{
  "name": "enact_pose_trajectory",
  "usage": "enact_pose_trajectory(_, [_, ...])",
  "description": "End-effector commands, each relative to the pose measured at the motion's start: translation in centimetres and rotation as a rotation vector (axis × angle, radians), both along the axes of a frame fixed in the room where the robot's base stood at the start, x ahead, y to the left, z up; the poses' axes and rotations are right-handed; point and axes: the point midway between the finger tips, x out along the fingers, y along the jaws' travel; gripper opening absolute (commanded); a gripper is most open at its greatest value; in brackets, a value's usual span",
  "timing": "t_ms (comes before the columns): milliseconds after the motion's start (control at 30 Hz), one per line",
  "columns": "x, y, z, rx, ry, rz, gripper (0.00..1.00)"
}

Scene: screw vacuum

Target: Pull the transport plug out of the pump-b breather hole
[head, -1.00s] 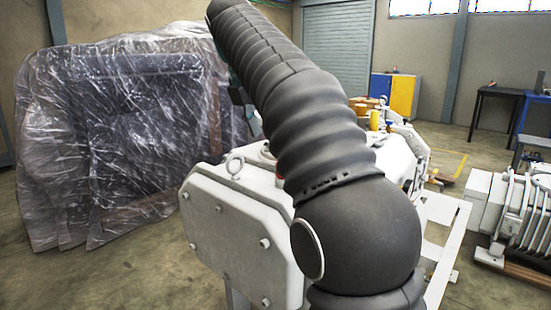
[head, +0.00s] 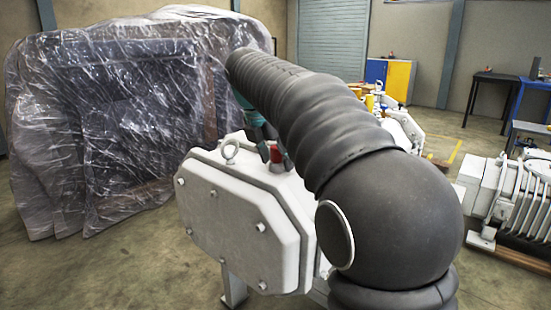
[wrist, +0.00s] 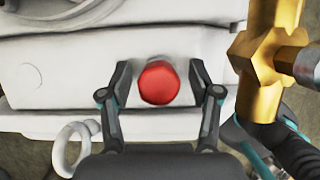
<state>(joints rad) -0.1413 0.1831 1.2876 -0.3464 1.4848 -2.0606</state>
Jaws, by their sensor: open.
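The transport plug is a round red cap (wrist: 158,84) on top of the white pump housing in the wrist view. It shows small and red in the head view (head: 276,156). My gripper (wrist: 160,72) is open, with one finger on each side of the plug. A gap shows between each finger and the plug in the wrist view. In the head view my gripper (head: 275,152) is down at the plug, partly hidden by my arm. The breather hole is hidden under the plug.
A brass fitting (wrist: 262,60) stands right of my gripper in the wrist view. A plastic-wrapped machine (head: 120,130) stands behind on the left. Another white machine (head: 505,200) stands at the right.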

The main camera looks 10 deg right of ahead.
Motion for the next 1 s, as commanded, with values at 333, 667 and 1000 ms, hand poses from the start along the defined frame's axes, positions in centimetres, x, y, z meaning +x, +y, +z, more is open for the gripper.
enact_pose_trajectory(333, [0.0, 0.0, 0.0, 0.0, 0.0, 0.0, 0.4])
enact_pose_trajectory(667, [0.0, -0.1, 0.0, 0.0, 0.0, -0.001, 0.0])
enact_pose_trajectory(1000, [0.0, -0.1, 1.3, 0.0, -0.005, -0.001, 0.0])
